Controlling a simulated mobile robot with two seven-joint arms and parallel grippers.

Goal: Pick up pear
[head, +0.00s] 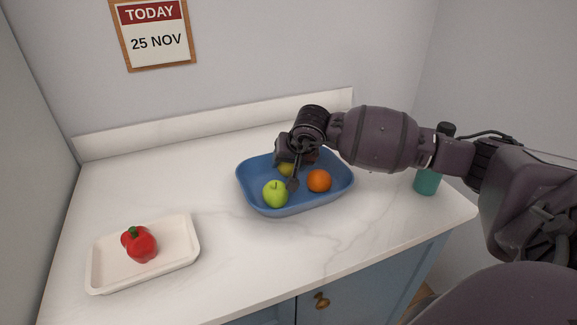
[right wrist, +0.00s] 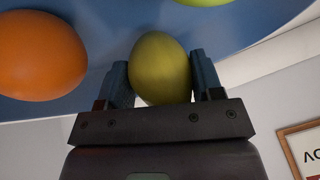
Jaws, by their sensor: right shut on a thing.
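The pear (head: 286,169) is yellow-green and lies in the blue tray (head: 247,191), toward its back. My right gripper (head: 292,178) reaches down over the tray and hides part of the pear in the head view. In the right wrist view the pear (right wrist: 160,68) sits between the two fingers of my right gripper (right wrist: 160,85), which is shut on it. The blue tray fills the background there, and I cannot tell whether the pear touches it. My left gripper is not in view.
A green apple (head: 275,194) and an orange (head: 319,181) lie in the blue tray close to the gripper. A white tray (head: 103,279) with a red pepper (head: 139,244) stands at the left. A teal bottle (head: 427,182) stands at the right. The counter between the trays is clear.

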